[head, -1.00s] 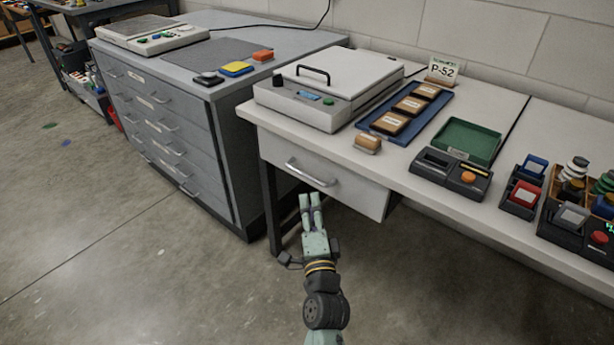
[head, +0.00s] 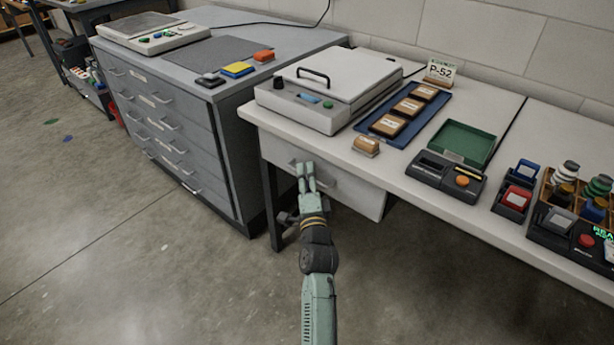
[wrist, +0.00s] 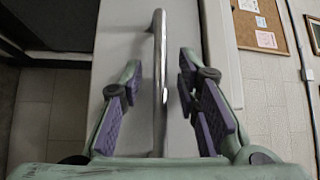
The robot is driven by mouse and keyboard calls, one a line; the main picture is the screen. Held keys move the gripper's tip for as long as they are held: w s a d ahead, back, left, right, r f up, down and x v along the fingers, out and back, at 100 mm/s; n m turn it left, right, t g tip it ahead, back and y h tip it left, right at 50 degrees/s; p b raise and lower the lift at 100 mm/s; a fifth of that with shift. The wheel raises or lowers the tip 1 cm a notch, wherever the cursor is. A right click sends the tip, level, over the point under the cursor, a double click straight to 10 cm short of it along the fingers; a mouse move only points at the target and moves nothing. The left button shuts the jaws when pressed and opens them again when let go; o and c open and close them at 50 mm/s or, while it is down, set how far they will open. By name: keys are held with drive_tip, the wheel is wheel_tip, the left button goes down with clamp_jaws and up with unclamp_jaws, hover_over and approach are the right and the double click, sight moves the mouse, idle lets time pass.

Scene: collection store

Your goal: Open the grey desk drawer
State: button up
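The grey desk drawer (head: 352,196) sits under the desk top in the head view and looks closed. Its metal bar handle (wrist: 159,70) runs up the middle of the wrist view. My gripper (head: 306,167) is at the drawer front in the head view and covers part of the handle. In the wrist view my gripper (wrist: 158,100) is open, with one purple-padded finger on each side of the bar. There are gaps between both pads and the handle, so it is not gripped.
A grey drawer cabinet (head: 225,150) stands close on the left. The floor in front is clear.

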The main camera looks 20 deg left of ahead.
drive_tip(key=shift+c, duration=0.4)
clamp_jaws()
idle(0.4)
